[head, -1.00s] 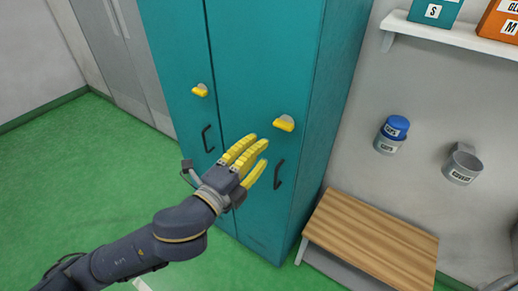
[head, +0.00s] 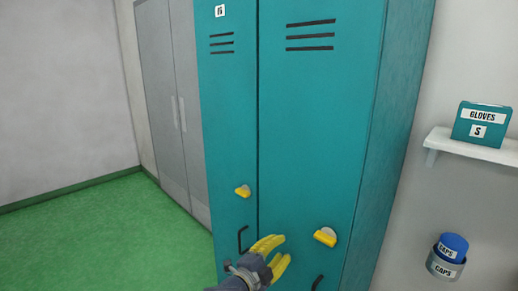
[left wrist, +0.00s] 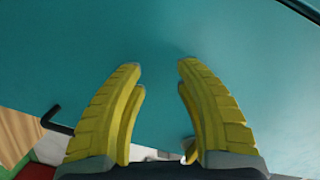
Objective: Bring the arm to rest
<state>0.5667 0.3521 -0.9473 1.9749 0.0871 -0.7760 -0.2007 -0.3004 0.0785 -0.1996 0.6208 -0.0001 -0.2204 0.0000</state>
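My left gripper (head: 277,252) has yellow fingers and is in front of the teal locker (head: 310,120) at the bottom of the head view. In the left wrist view the gripper (left wrist: 160,75) is open, its fingers apart with nothing between them. The locker's teal face (left wrist: 160,30) fills most of the background there. I cannot tell how far the fingertips are from it. My right gripper is in neither view.
The locker has yellow knobs (head: 325,237) and dark handles (head: 243,239). At right are a shelf (head: 470,147) with a gloves box (head: 481,123) and a wall holder with a blue caps container (head: 452,246). Green floor (head: 100,235) lies open at left.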

